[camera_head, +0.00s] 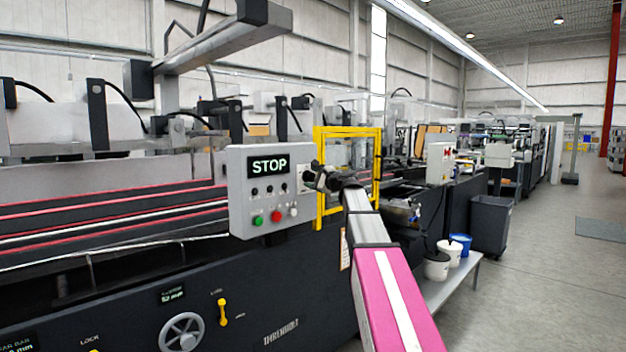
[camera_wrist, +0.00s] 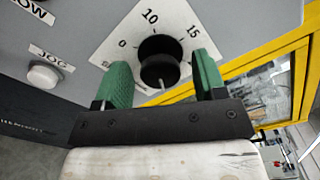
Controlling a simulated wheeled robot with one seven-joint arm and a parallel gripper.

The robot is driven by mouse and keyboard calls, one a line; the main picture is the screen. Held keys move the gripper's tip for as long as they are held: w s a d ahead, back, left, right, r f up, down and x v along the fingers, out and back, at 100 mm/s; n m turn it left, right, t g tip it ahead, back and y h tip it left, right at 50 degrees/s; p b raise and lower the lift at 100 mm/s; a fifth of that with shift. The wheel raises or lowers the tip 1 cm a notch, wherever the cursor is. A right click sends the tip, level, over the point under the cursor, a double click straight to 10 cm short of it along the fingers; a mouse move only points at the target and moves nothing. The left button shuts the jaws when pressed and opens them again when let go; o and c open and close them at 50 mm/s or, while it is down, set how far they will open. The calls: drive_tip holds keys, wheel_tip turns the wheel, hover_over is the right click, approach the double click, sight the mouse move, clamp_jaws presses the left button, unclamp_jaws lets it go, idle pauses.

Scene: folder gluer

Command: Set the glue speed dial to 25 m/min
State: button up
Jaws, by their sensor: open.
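The glue speed dial is a black round knob (camera_wrist: 158,58) on a white scale plate (camera_wrist: 128,38) in the wrist view. A short pale line on the knob points down in the picture, toward the gripper's palm. My gripper (camera_wrist: 163,76) is open, with one green finger on each side of the knob. Small gaps seem to show, but contact is hard to tell. In the head view my gripper (camera_head: 322,178) is at the right side of the grey control box (camera_head: 240,205), hiding the dial.
The box carries a STOP display (camera_head: 269,165) and several buttons, including a green one (camera_head: 258,221). A white JOG button (camera_wrist: 44,75) lies left of the dial in the wrist view. A yellow guard frame (camera_head: 348,131) stands close to the right of the box.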

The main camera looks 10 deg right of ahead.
drive_tip(key=v, duration=1)
drive_tip(key=shift+s+d, duration=0.2)
drive_tip(key=shift+s, duration=0.1)
drive_tip(key=s+a+f+n+g+h, duration=0.1)
drive_tip(key=s+a+f+n+g, duration=0.15)
drive_tip(key=f, duration=0.85)
drive_tip(key=s+a+f+n+g+h, duration=0.2)
drive_tip(key=s+f+n, duration=0.1)
drive_tip(key=f, duration=0.7)
drive_tip(key=s+a+f+n+g+h, duration=0.1)
drive_tip(key=s+a+f+n+g, duration=0.15)
drive_tip(key=f, duration=0.85)
drive_tip(key=s+f+n+g+h, duration=0.6)
drive_tip(key=s+f+n, duration=0.3)
drive_tip(key=s+f, duration=1.1)
wheel_tip(320, 180, down, 4)
drive_tip(key=shift+d+r+g+h, duration=0.1)
drive_tip(key=shift+d+g+h, duration=0.2)
drive_tip(key=shift+g, duration=0.5)
